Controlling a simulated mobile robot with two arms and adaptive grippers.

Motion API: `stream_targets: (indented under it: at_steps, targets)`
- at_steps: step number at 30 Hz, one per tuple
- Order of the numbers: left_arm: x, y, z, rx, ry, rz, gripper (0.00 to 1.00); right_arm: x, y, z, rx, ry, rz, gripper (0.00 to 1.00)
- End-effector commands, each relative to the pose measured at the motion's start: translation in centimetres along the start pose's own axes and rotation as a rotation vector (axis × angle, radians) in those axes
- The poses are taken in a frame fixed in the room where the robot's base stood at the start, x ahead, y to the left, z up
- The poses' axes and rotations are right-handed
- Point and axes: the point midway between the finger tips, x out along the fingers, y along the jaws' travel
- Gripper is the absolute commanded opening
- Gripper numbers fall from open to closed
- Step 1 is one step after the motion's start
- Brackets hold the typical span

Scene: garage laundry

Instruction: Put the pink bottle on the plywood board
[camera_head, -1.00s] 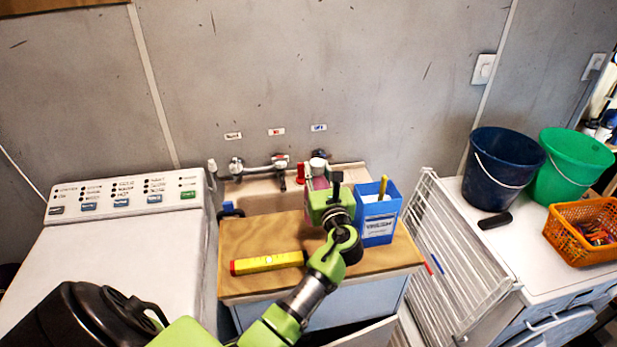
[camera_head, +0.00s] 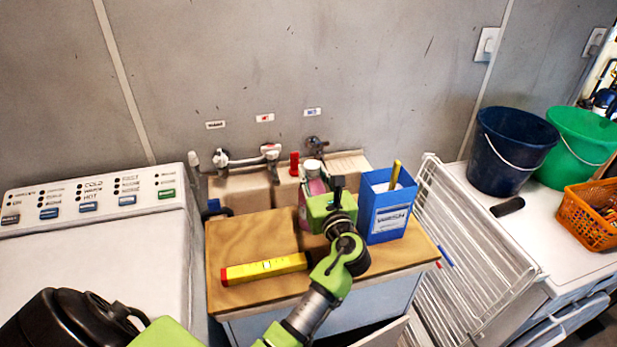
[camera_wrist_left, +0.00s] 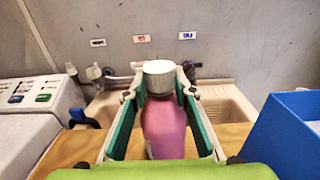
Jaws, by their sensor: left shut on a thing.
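The pink bottle (camera_head: 311,181) with a white cap stands upright at the back of the plywood board (camera_head: 240,238), which lies over the front of the sink. My left gripper (camera_head: 320,196) is shut on the bottle. In the left wrist view the pink bottle (camera_wrist_left: 165,128) sits between the two fingers of my left gripper (camera_wrist_left: 160,84), near its cap. The bottle's base is hidden by the gripper, so I cannot tell whether it touches the board. My right gripper is not in view.
A blue box (camera_head: 388,207) stands on the board close to the right of my gripper. A yellow bar (camera_head: 264,268) lies at the board's front left. Taps (camera_head: 245,157) are behind. A white drying rack (camera_head: 470,255) leans at the right. The board's left part is clear.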

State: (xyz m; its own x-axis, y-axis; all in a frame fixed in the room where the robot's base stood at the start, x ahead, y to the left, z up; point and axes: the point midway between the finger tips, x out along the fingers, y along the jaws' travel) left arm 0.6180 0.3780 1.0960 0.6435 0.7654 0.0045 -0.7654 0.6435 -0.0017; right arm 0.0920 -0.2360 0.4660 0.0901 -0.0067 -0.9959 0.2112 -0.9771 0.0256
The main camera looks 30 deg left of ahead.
Motion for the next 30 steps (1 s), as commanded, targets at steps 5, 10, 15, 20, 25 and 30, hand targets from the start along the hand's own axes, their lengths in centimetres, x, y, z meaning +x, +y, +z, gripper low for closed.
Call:
stream_targets:
  at_steps: [5,10,15,20,25,30]
  targets:
    - [-0.1,-0.1,0.1,-0.001,0.001,-0.001,0.0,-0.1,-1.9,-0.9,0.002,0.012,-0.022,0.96]
    - [-0.1,-0.1,-0.2,-0.001,0.001,-0.001,0.0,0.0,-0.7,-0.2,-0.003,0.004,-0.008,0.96]
    - [-0.1,0.0,-0.5,0.0,0.004,0.0,0.42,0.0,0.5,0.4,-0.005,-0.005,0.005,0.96]
    - [-0.1,0.0,-0.4,0.0,0.004,0.0,0.42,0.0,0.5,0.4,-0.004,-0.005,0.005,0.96]
    - [-0.1,0.0,-0.1,-0.001,0.003,0.0,0.42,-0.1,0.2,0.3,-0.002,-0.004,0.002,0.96]
    - [-2.3,-0.1,0.0,0.001,0.007,-0.002,0.42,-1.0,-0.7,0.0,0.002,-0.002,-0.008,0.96]
